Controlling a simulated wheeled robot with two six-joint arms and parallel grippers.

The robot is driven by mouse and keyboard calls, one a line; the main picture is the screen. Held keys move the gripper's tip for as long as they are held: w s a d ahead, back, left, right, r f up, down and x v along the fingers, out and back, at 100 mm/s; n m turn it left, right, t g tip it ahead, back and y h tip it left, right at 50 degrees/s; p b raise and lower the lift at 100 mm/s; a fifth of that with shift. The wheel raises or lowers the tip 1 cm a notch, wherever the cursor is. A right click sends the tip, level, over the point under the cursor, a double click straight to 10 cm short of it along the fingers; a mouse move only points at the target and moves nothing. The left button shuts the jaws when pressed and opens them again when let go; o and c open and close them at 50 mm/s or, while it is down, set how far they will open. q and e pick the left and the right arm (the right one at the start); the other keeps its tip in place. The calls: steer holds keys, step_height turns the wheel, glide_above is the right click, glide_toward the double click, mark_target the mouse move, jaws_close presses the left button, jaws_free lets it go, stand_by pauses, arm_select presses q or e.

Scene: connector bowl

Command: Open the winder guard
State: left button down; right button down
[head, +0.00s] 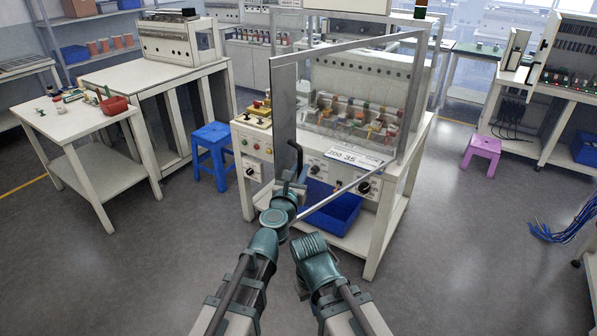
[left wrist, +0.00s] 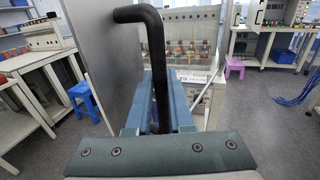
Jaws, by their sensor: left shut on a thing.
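The winder guard is a framed clear panel with a grey strip (head: 284,110) along its left side, in front of the winding machine (head: 365,85). It stands at an angle to the machine front, its left edge swung out towards me. The guard's black bent handle (head: 297,155) is on the grey strip; in the left wrist view the handle (left wrist: 155,45) rises between my fingers. My left gripper (head: 290,192) is shut on this handle, and its fingers show in the left wrist view (left wrist: 155,103). Of my right arm only links show; its gripper is not visible.
A blue bin (head: 333,210) sits on the lower shelf under the machine. A blue stool (head: 211,150) stands left of it, beside a white table (head: 85,115). A pink stool (head: 482,150) is at the right. The floor to the right is mostly clear.

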arm_select(q)
steer(key=shift+s+d, duration=0.25)
steer(key=shift+d, duration=0.2)
arm_select(e)
steer(key=shift+s+d, duration=0.25)
steer(key=shift+s, duration=0.15)
arm_select(q)
steer(key=c, duration=0.8)
jaws_free()
steer(key=shift+d, duration=0.1)
